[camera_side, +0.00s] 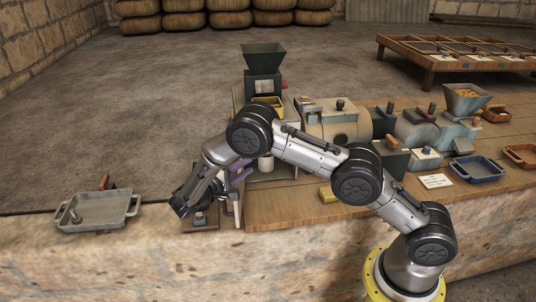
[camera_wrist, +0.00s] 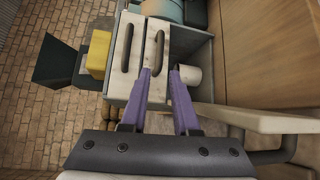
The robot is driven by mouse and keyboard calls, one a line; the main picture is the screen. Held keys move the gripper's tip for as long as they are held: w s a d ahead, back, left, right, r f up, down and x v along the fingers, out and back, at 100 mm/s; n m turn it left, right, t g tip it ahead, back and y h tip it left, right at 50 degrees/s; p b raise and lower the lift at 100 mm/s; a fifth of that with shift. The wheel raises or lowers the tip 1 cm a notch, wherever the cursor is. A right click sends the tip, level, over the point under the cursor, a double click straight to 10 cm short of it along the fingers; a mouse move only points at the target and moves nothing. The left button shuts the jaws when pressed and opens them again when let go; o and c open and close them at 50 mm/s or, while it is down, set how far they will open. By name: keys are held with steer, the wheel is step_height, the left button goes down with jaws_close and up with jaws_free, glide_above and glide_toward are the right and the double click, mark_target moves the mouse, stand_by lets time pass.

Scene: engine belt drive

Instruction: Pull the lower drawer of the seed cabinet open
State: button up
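The seed cabinet is a grey box with a light top edge, seen from close up in the wrist view (camera_wrist: 205,48). It has two pale drawer fronts side by side in that view, each with a dark bar handle: one front (camera_wrist: 117,60) at left and one (camera_wrist: 150,32) at right; I take the right one as the lower drawer. My gripper (camera_wrist: 161,70) has purple fingers standing apart, with tips by the near end of the right handle. I cannot tell whether they touch it. In the side view my arm hides most of the cabinet and the drawer fronts.
A white cylinder (camera_wrist: 190,75) sits in the open bay beside the right drawer front. A yellow block-like tray (camera_wrist: 97,53) and a dark hopper (camera_side: 263,58) are above the cabinet. A metal tray (camera_side: 97,210) stands at left on the stone ledge. Machines (camera_side: 338,122) crowd the bench at right.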

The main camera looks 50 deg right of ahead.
steer(key=d, duration=0.3)
steer(key=d+f, duration=0.1)
steer(key=d, duration=0.7)
steer(key=shift+f, duration=0.25)
jaws_close()
stand_by(0.9)
